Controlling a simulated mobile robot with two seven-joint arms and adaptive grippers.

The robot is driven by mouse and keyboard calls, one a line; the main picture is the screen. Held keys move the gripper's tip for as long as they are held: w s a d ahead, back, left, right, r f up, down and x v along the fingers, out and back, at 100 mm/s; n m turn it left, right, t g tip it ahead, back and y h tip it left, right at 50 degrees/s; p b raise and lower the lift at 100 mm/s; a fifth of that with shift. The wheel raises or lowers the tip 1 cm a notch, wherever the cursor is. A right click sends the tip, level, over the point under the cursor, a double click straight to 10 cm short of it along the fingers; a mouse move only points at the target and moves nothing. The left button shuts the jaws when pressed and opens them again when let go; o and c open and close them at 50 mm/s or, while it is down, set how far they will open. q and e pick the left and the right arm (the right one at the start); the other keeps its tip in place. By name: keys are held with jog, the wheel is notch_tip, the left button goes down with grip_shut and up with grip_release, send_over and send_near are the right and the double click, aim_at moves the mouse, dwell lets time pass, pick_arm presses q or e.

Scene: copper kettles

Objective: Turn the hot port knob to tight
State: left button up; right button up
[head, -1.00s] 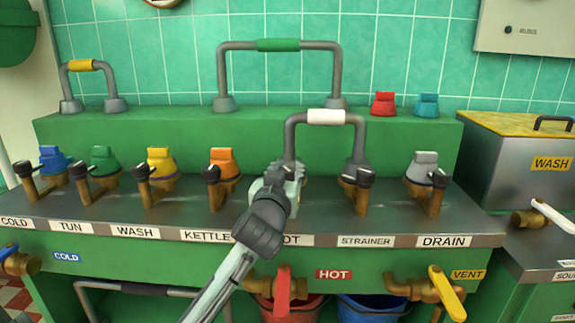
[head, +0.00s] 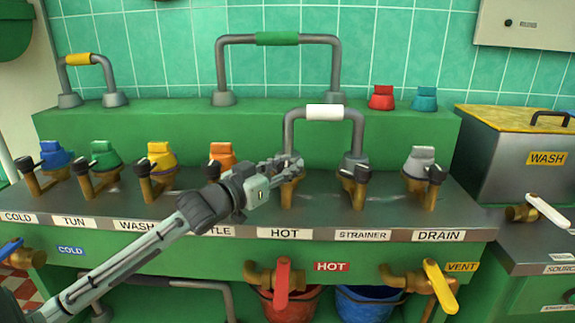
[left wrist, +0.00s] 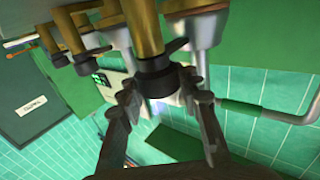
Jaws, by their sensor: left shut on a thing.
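The HOT port is above the white HOT label (head: 285,234) on the steel ledge. Its brass pipe (head: 288,196) stands under the left foot of the white-gripped handle. My left gripper (head: 285,165) reaches it from the left, with its fingers at the dark knob on top of the pipe. In the left wrist view the black knob (left wrist: 156,76) sits on the end of a brass pipe, between the two fingers of my left gripper (left wrist: 166,97), which is shut on it. In the head view the fingers mostly hide the knob. My right gripper is not in view.
The STRAINER port (head: 357,188) stands close on the right, and the KETTLE port's orange cap (head: 221,154) on the left. The white-gripped handle (head: 325,112) arches just above my gripper. A red lever (head: 282,284) hangs below, near the HOT tag.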

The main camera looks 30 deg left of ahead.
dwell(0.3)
pick_arm(q)
jog(key=o, duration=1.2)
jog(key=shift+o, duration=0.2)
jog(key=s+a, duration=0.1)
jog(key=s, duration=1.1)
jog(key=shift+a, duration=0.15)
